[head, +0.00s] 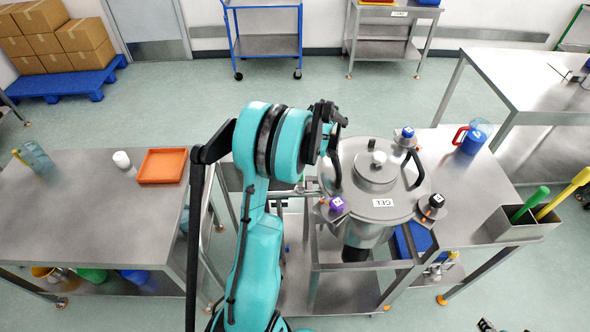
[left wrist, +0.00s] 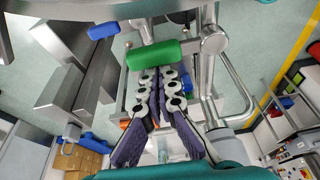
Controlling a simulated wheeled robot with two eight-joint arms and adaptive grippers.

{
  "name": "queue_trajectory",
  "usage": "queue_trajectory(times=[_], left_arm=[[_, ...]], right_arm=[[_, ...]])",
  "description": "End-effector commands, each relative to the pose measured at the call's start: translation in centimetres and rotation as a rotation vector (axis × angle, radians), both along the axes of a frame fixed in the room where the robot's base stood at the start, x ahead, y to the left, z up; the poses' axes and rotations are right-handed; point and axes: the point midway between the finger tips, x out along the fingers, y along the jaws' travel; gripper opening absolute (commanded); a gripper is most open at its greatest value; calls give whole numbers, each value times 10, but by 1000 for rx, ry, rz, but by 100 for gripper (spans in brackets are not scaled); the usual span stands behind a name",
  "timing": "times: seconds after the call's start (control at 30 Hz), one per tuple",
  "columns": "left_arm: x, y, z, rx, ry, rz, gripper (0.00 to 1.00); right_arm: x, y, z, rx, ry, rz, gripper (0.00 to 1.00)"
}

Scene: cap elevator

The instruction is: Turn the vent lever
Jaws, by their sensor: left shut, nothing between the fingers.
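In the left wrist view a green lever handle (left wrist: 160,54) lies crosswise, joined at its right end to a metal fitting (left wrist: 212,40). I take it for the vent lever. In the head view only a small bit of green (head: 299,178) shows beside my arm, left of the steel vessel (head: 372,205). My left gripper (left wrist: 157,72) is shut and empty. Its fingertips are at the near edge of the green handle; I cannot tell whether they touch it. In the head view my arm hides these fingers. A dark part at the bottom right edge may be my right gripper (head: 487,325).
The vessel's lid has purple (head: 337,203), blue (head: 407,132) and black (head: 436,201) knobs around it. Steel tables stand left (head: 80,225) and right (head: 455,170). An orange tray (head: 162,165) is on the left table. Pipes (left wrist: 235,90) run close right of my fingers.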

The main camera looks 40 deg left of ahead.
Motion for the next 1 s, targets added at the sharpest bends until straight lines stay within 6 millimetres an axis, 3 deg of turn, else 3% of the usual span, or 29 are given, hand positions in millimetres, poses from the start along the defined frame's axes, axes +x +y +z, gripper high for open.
queue_trajectory(times=[0.27,0.4,0.6,0.8,1.0], left_arm=[[-18,29,-1,0,0,-5,0],[-7,17,38,0,0,-13,0],[2,8,76,0,0,-12,0],[7,3,93,0,0,-9,0],[8,3,94,0,0,-9,0]], right_arm=[[0,0,-6,0,0,0,40],[0,0,6,0,0,0,40],[0,0,14,0,0,0,40],[0,0,17,0,0,0,40],[0,0,17,0,0,0,40]])
